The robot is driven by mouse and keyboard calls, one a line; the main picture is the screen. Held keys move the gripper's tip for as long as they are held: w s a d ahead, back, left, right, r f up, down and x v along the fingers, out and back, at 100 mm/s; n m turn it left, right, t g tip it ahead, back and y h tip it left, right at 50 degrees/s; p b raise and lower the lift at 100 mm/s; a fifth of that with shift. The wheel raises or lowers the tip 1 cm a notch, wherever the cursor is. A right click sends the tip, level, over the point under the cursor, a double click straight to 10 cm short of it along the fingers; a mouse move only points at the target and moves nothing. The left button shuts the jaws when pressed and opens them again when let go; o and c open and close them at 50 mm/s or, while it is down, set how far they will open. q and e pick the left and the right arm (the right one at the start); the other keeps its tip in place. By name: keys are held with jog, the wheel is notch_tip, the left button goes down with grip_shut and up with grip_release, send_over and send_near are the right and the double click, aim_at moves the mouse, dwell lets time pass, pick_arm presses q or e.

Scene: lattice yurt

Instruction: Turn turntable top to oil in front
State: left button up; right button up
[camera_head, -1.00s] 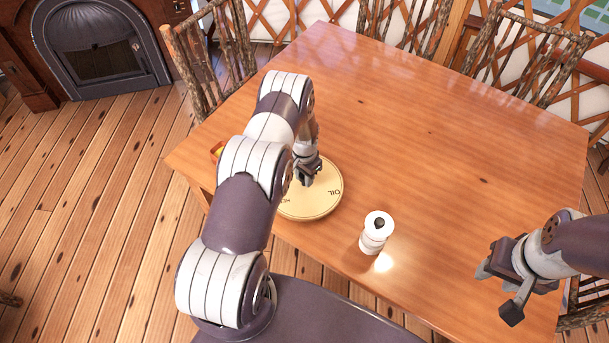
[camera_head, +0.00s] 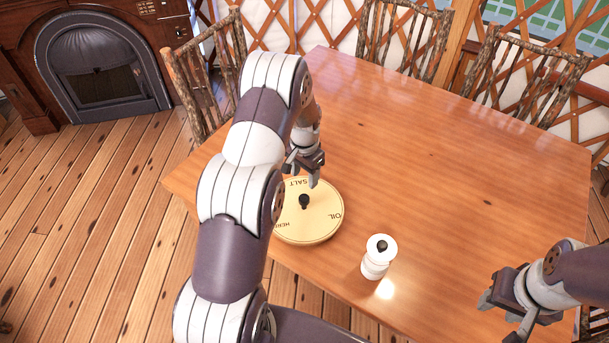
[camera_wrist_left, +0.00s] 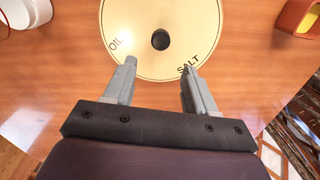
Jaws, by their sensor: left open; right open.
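The round cream turntable top (camera_head: 317,226) lies on the wooden table, with a dark knob (camera_head: 304,201) at its middle. OIL (camera_head: 336,216) is at its right side in the head view, SALT at the far edge and a partly hidden word, seemingly HERB, at the near left. My left gripper (camera_head: 303,177) is open and empty over the far part of the top, apart from the knob. In the left wrist view its fingers (camera_wrist_left: 158,70) point at the top (camera_wrist_left: 180,35), SALT beside the right fingertip and OIL beyond the left one. My right gripper (camera_head: 502,312) is open and empty at the right.
A white mill-like object (camera_head: 377,257) with a dark top stands right of the turntable, near the table's front edge. An orange-yellow object (camera_wrist_left: 300,18) shows in the left wrist view's corner. Chairs line the table's far sides. The table's middle (camera_head: 440,170) is clear.

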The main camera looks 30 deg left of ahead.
pick_arm(q)
jog(key=shift+r, duration=0.4)
